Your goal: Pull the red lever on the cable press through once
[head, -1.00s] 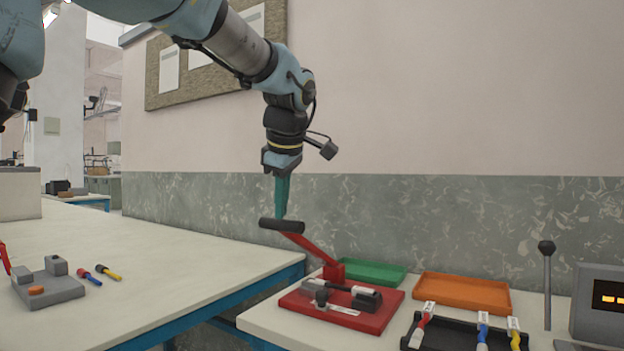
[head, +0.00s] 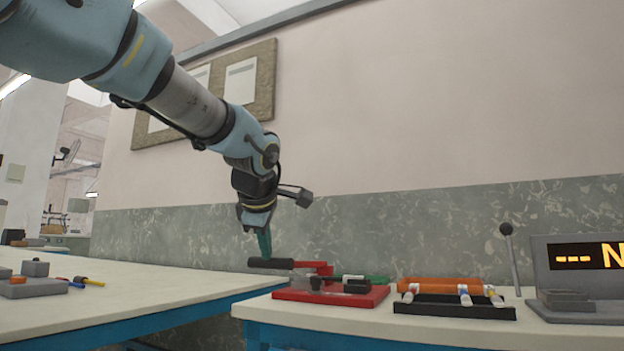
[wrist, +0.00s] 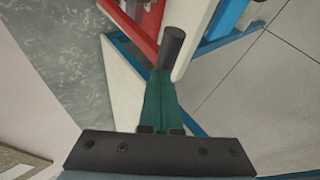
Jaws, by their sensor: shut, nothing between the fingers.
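The cable press has a red base (head: 332,298) standing on the front-right table. Its red lever (head: 312,266) lies low and nearly level in the head view, with a black grip (head: 270,262) pointing left past the table edge. The grip also shows in the wrist view (wrist: 172,47), just beyond the fingertips. My gripper (head: 265,256) is shut and empty, its green fingers pointing down with their tips at the grip. The fingers show in the wrist view (wrist: 160,100) too. I cannot tell whether the tips touch the grip or are slightly apart.
Right of the press are an orange tray (head: 440,285), a black holder (head: 455,309) with several cable pieces, a black-knobbed stick lever (head: 511,258) and a display box (head: 590,265). A green tray (head: 376,279) is behind the press. The left table (head: 150,290) is mostly clear.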

